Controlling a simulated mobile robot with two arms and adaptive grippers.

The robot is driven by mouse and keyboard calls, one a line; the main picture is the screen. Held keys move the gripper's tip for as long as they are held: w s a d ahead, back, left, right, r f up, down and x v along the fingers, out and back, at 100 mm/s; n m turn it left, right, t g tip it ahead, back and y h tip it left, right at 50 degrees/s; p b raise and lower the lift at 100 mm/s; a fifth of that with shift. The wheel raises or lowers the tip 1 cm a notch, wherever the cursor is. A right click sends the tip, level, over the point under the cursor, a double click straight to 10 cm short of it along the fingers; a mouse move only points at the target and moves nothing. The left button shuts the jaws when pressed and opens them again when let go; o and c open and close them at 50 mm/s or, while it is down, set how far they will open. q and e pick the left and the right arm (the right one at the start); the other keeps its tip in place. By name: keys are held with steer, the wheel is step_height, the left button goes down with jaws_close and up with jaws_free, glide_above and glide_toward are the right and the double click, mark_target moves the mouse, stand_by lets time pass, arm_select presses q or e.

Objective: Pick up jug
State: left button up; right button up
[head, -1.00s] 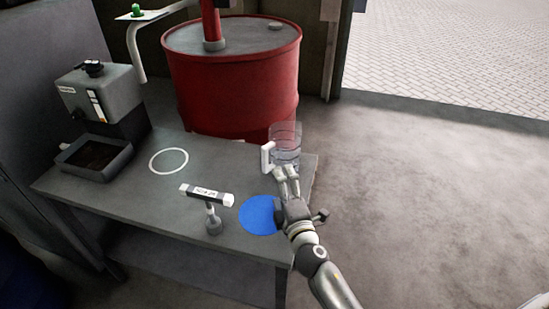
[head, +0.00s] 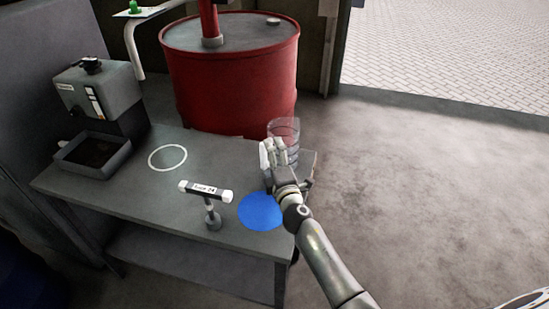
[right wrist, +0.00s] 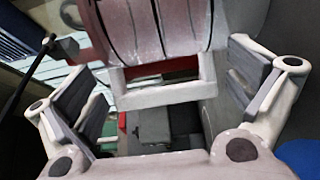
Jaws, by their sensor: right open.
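The clear jug (head: 285,140) with level lines stands at the right end of the grey table in the head view. My right gripper (head: 272,153) is at its near left side, by the handle, and covers part of the jug. In the right wrist view the jug's lined body (right wrist: 165,28) fills the top, and its pale handle (right wrist: 160,92) lies between the two spread fingers of my right gripper (right wrist: 168,95). The fingers look apart from the handle. My left gripper is not in view.
A grey machine (head: 98,88) over a tray (head: 70,157) stands left. A red drum (head: 235,85) stands behind.

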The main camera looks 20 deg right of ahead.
steer(key=c, duration=1.2)
steer(key=shift+r, duration=0.1)
steer(key=shift+c, duration=0.4)
steer(key=shift+r, duration=0.1)
